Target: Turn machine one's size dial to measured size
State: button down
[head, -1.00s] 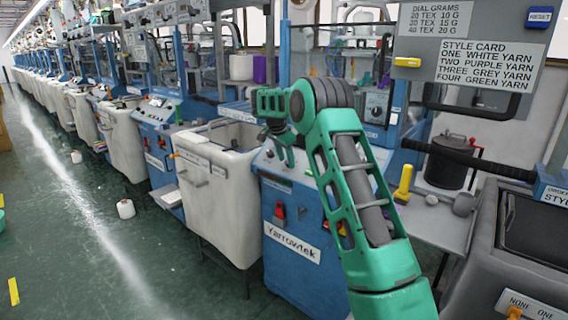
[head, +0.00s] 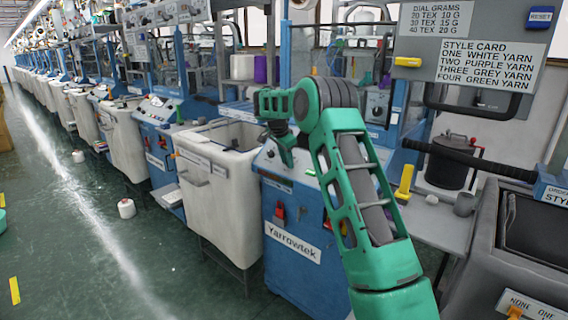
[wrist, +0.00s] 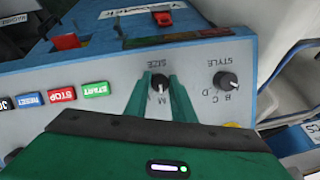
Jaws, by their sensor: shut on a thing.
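Machine one's blue body (head: 290,225), labelled Yarrowtek, stands in the middle of the head view with a light sloping control panel. In the wrist view, where the lettering is upside down, the black SIZE dial (wrist: 159,84) sits between the two green fingertips of my gripper (wrist: 160,88). My gripper is shut on this dial. An M shows at the dial; any other size letters are hidden by the fingers. Where the pointer stands is too small to tell. In the head view my gripper (head: 287,155) reaches down to the panel, and the dial is hidden.
The STYLE dial (wrist: 227,81) is beside the SIZE dial. Green START (wrist: 96,89) and red STOP (wrist: 61,95) buttons are on the other side. A white bin (head: 215,205) stands left of the machine. A board with a style card (head: 490,65) hangs at right.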

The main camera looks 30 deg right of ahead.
jog(key=m+t, duration=0.1)
jog(key=m, duration=0.3)
jog(key=shift+m+t+h, duration=0.3)
jog(key=shift+m+t, duration=0.2)
jog(key=shift+m, duration=1.4)
jog(key=shift+s, duration=0.1)
jog(key=c, duration=1.5)
grip_release()
jog(key=shift+f, duration=0.1)
jog(key=v, duration=1)
jog(key=shift+s+a+r, duration=0.15)
jog(key=shift+a+r, duration=0.05)
jog(key=shift+r, duration=0.1)
